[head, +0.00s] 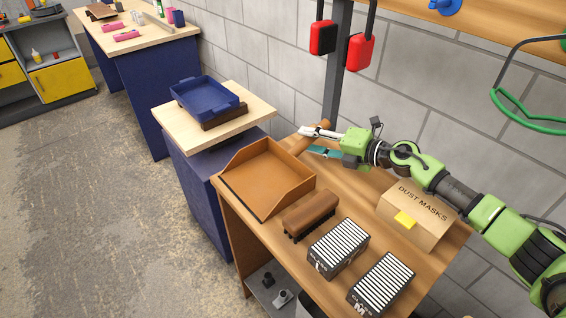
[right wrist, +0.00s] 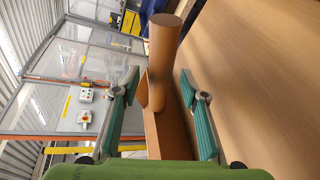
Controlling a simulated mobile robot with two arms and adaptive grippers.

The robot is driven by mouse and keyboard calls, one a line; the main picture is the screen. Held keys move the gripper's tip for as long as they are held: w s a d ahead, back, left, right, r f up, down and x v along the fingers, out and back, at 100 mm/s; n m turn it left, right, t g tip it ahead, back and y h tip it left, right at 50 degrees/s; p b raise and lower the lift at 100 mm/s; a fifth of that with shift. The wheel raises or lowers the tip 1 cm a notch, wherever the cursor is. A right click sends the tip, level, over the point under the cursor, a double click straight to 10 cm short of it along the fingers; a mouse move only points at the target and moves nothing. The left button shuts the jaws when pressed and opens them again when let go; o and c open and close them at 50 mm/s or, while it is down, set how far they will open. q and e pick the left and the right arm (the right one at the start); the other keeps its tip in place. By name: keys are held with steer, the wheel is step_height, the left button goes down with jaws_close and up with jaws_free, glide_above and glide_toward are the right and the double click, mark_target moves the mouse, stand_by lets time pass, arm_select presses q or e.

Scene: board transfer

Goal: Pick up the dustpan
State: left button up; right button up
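The dustpan (head: 262,187) is an orange-brown open pan lying on the wooden workbench, at its left end. Its round handle shows at the back, by my right gripper (head: 306,142). In the right wrist view the dustpan's handle (right wrist: 163,65) stands between the teal-padded fingers of my right gripper (right wrist: 160,75). The fingers are open, with visible gaps on both sides of the handle. Part of the handle is hidden by the gripper in the head view. My left gripper is not in view.
A brown brush (head: 311,212), two striped boxes (head: 339,246) (head: 381,283) and a dust masks carton (head: 418,214) stand on the workbench. A blue tray (head: 205,98) sits on a lower table to the left. Red-and-black items (head: 360,52) hang behind.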

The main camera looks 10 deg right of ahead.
jaws_close()
steer(key=shift+r, duration=0.15)
